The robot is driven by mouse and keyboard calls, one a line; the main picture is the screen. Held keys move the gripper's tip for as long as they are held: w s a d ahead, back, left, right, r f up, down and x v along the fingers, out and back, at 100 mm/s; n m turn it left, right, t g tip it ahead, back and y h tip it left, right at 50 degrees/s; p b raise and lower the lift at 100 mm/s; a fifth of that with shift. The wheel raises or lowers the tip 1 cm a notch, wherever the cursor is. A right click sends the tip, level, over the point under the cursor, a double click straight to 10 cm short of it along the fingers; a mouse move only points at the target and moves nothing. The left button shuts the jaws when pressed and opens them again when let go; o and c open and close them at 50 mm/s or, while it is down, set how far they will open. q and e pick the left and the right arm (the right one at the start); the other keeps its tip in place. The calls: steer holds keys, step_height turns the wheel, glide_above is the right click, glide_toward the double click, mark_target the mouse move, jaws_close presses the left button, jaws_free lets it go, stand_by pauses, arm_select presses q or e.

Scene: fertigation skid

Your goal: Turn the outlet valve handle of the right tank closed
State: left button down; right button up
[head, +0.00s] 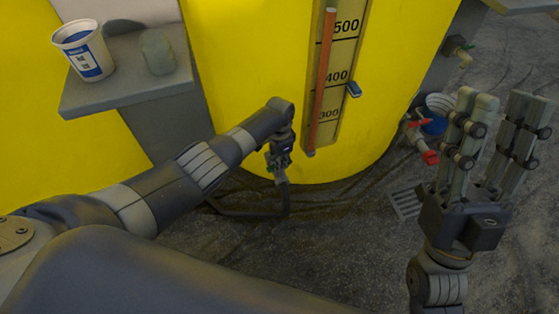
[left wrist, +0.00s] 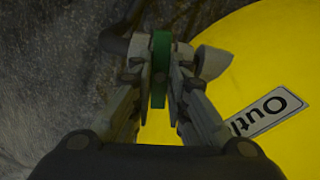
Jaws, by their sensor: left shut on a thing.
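My left gripper (head: 281,168) is low in front of the yellow tank (head: 250,60) that carries the level gauge. In the left wrist view its fingers (left wrist: 160,92) are shut on a green valve handle (left wrist: 160,55), which stands upright between them. Grey pipe ends (left wrist: 212,62) show on both sides of the handle. A white label (left wrist: 265,112) beginning "Outl" is on the yellow tank wall beside it. In the head view the handle is hidden by the gripper. My right gripper (head: 488,150) is open and empty at the right, fingers pointing up.
A shelf (head: 125,95) at upper left holds a white cup (head: 83,50) and a greyish lump (head: 157,52). A dark hose (head: 245,213) and a drain grate (head: 405,204) are on the floor.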

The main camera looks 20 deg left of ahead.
arm_select(q)
steer(key=shift+m, duration=0.9)
steer(key=c, duration=1.6)
jaws_free()
steer(key=shift+o, duration=0.2)
steer(key=shift+r, duration=0.1)
step_height(320, 180, up, 12)
